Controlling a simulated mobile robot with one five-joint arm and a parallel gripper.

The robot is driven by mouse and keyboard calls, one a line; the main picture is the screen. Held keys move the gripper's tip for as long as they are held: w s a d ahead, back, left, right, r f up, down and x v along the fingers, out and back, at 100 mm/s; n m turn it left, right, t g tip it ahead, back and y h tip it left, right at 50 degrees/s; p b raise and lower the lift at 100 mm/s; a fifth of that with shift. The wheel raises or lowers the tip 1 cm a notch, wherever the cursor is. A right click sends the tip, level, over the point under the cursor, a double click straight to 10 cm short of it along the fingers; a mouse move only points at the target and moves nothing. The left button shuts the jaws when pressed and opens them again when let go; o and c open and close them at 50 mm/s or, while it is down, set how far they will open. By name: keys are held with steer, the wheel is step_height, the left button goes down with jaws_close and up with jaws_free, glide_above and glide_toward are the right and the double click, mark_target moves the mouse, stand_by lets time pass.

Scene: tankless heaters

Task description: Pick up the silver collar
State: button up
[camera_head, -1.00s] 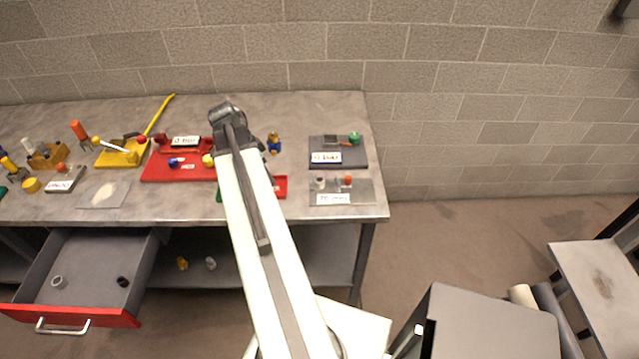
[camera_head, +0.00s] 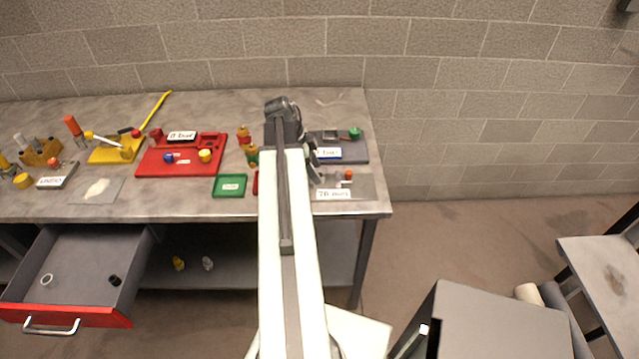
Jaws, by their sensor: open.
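I cannot tell for sure which piece is the silver collar. A small pale ring (camera_head: 46,280) lies in the open drawer, and a small silver piece (camera_head: 207,263) stands on the lower shelf. The grey plate (camera_head: 358,184) at the bench's front right bears a small orange-red piece (camera_head: 348,175); its left part is close to my gripper and partly hidden. My gripper (camera_head: 312,165) is open above the right part of the bench, beside the dark grey tray (camera_head: 352,152). Its fingers are small, and the gap between them is hard to see.
Left of my arm are a green tray (camera_head: 230,186), a red tray (camera_head: 150,165) and a yellow holder (camera_head: 108,154). The red drawer (camera_head: 70,312) stands open below the bench. A brick wall (camera_head: 480,90) is behind.

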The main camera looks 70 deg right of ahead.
steer(key=b+x, duration=0.1)
steer(key=x, duration=0.2)
steer(key=shift+w, duration=0.15)
steer(key=shift+r, duration=0.2)
jaws_close()
